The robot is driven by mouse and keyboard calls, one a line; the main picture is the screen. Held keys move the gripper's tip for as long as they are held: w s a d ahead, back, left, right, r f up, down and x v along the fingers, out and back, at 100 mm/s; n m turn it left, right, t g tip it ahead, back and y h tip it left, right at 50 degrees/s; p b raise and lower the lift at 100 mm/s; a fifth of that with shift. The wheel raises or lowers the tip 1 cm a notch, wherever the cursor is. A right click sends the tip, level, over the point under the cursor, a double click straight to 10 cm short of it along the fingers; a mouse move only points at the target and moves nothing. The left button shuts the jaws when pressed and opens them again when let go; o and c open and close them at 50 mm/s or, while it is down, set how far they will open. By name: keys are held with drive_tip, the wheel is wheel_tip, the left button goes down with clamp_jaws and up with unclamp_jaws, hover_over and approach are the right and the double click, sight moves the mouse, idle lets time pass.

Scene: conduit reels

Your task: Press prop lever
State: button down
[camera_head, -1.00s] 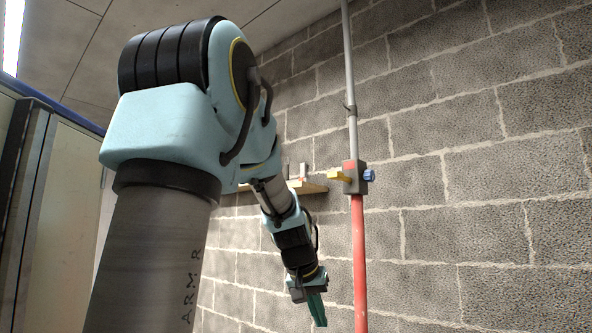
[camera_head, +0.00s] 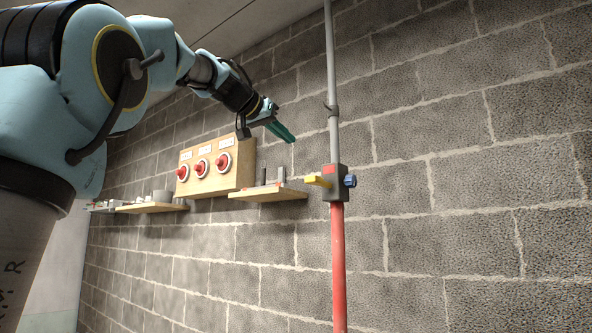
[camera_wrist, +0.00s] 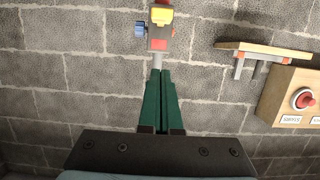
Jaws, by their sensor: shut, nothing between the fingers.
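The prop is a grey upper tube (camera_head: 333,80) over a red lower tube (camera_head: 338,265), upright by the brick wall. A dark grey clamp block (camera_head: 338,184) joins them, with a yellow lever (camera_head: 317,181) sticking out to the left and a blue knob (camera_head: 350,181) on the right. My gripper (camera_head: 292,139) is shut and empty, above and left of the yellow lever and apart from it. In the wrist view its green fingers (camera_wrist: 160,72) point toward the block, which appears upside down with the yellow lever (camera_wrist: 161,15) beyond the fingertips.
A wooden panel with several red buttons (camera_head: 216,168) is on the wall to the left. A small wooden shelf (camera_head: 268,194) holding upright items sits between panel and prop; another shelf (camera_head: 150,207) is further left. The wall right of the prop is bare.

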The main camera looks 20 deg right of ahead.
drive_tip(key=p, duration=0.4)
hover_over(321, 182)
drive_tip(key=a, duration=0.4)
wheel_tip(321, 182, down, 2)
drive_tip(key=shift+w+f, duration=0.1)
drive_tip(key=shift+f, duration=2.15)
drive_tip(key=shift+f+b, duration=0.1)
drive_tip(key=shift+b, duration=0.25)
